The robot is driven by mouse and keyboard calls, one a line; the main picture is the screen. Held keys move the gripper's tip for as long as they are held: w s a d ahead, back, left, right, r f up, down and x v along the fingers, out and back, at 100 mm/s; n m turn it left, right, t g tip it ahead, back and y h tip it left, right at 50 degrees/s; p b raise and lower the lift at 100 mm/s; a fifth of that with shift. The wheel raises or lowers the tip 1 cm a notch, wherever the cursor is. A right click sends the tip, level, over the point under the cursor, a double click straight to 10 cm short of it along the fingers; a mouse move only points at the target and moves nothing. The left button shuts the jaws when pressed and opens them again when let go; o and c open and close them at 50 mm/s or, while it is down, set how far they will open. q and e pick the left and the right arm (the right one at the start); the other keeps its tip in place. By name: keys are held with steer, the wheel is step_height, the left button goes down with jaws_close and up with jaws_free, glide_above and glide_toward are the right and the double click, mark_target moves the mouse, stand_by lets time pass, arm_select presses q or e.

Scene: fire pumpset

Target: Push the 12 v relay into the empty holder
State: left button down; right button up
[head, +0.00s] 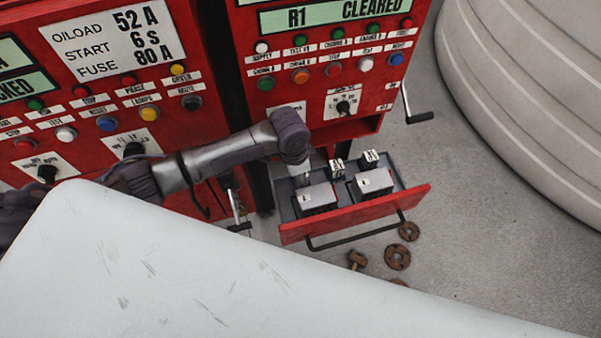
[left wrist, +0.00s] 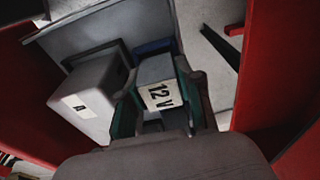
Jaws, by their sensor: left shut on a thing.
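The 12 V relay (left wrist: 162,92) is a grey block with a black "12 V" on its pale label. In the left wrist view it sits between the green-padded fingers of my left gripper (left wrist: 160,105), which is shut on it. In the head view my left gripper (head: 299,175) points down into the back left of an open red drawer (head: 356,216), and its fingertips are mostly hidden. A blue edge (left wrist: 153,47) shows just beyond the relay; whether it belongs to a holder, and how deep the relay sits, I cannot tell. My right gripper is not in view.
Two grey boxes stand in the drawer, one left (head: 316,197) and one right (head: 375,182). Two small blocks with white labels (head: 338,168) (head: 371,157) stand behind them. Red control cabinets (head: 325,70) rise behind. Rusty flanges (head: 397,257) lie on the floor.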

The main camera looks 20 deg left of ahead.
arm_select(q)
steer(key=shift+f, duration=0.15)
steer(key=c, duration=1)
jaws_free()
steer(key=shift+c, duration=0.2)
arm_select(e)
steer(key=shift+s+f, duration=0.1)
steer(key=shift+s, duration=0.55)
arm_select(q)
step_height(320, 180, up, 12)
steer(key=a+b, duration=0.1)
steer(key=shift+s, duration=0.4)
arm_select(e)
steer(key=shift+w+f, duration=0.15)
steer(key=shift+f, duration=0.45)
arm_select(q)
steer(key=shift+a, duration=0.1)
